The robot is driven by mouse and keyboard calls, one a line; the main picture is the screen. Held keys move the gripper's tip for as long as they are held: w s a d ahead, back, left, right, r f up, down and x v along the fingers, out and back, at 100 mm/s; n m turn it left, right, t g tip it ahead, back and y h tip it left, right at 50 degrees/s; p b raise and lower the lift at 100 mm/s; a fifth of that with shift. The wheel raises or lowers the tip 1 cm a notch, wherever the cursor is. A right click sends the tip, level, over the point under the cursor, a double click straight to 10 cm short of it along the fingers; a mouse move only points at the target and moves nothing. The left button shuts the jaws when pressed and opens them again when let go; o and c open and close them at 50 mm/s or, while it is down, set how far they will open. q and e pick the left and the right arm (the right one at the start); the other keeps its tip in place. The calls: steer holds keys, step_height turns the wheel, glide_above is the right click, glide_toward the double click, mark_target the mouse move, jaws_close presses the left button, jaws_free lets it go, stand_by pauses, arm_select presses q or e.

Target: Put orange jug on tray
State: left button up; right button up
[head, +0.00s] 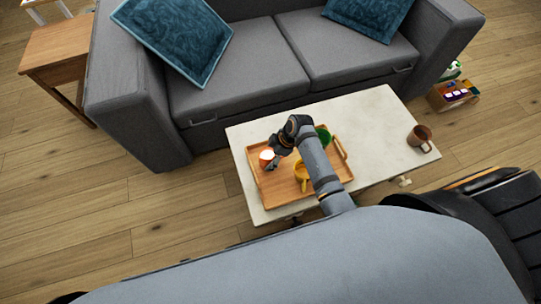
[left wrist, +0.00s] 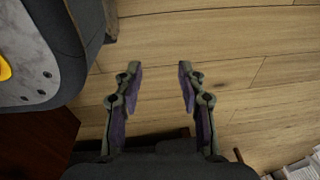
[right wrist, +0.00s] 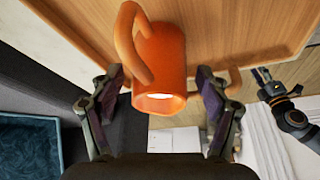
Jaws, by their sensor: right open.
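The orange jug (right wrist: 166,62) is on the wooden tray (right wrist: 225,30), between the open fingers of my right gripper (right wrist: 160,85), with a small gap on each side. Its handle points up and left in the right wrist view, and its pale inside shows. In the head view the jug (head: 266,160) is at the left part of the tray (head: 274,194), beside my right gripper (head: 273,161), and is partly hidden by it. My left gripper (left wrist: 157,85) is open and empty above the wooden floor.
A brown mug (head: 420,136) stands at the right of the pale table (head: 375,125). A grey sofa (head: 245,75) stands behind the table.

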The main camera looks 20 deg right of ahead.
arm_select(q)
steer(key=s+p, duration=0.2)
steer(key=s, duration=0.3)
steer(key=shift+s+f+p, duration=0.1)
steer(key=shift+s+p, duration=0.15)
steer(key=shift+p, duration=0.15)
arm_select(e)
steer(key=v, duration=1.1)
steer(key=shift+r, duration=0.35)
arm_select(q)
steer(key=shift+s+a, duration=0.1)
arm_select(e)
steer(key=shift+s+d, duration=0.1)
steer(key=shift+d, duration=0.05)
